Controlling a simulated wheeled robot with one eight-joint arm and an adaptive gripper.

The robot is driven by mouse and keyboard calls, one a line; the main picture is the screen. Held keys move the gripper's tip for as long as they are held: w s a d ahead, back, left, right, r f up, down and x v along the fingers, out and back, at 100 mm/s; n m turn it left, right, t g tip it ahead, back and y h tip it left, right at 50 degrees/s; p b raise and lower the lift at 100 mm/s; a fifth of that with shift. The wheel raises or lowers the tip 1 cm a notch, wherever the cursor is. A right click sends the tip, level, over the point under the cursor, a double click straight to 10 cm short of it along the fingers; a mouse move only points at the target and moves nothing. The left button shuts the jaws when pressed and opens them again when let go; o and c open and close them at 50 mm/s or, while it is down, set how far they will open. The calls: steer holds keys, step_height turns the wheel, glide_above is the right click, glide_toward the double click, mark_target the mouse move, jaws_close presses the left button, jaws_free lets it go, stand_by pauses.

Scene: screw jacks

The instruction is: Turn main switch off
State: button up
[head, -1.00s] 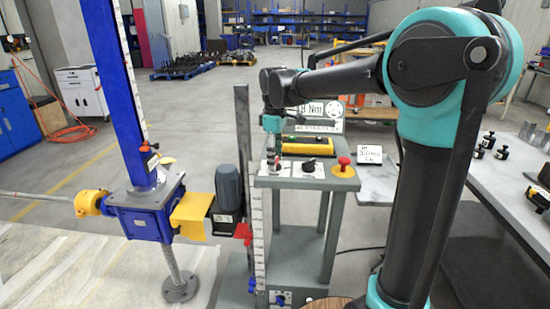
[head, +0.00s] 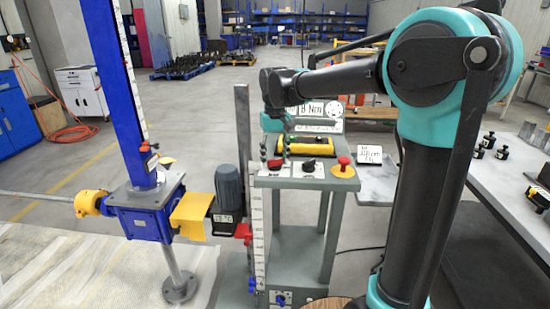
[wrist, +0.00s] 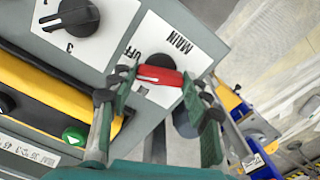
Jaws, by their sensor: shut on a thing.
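The main switch, a red handle (wrist: 160,76), sits on a white plate (wrist: 172,48) lettered MAIN and OFF in the wrist view. In the head view the red switch (head: 275,164) is at the left of the console top. My gripper (wrist: 160,84) is around the handle, one finger at each end, and shut on it. The handle lies nearly level in the wrist view, its left end close to the OFF lettering. In the head view my gripper (head: 275,152) points down at the switch, its fingers side by side.
A black rotary knob (wrist: 70,17) on its own plate is beside the switch. The console also has a red mushroom button (head: 343,163) and a yellow pendant box (head: 306,146) behind. A blue screw jack (head: 145,205) stands left. A grey table (head: 510,180) is at the right.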

mark_target(275, 160)
steer(key=shift+m, duration=2.2)
steer(key=o, duration=1.2)
steer(key=shift+c, duration=0.2)
steer(key=shift+r, duration=4)
steer(key=shift+s, duration=0.1)
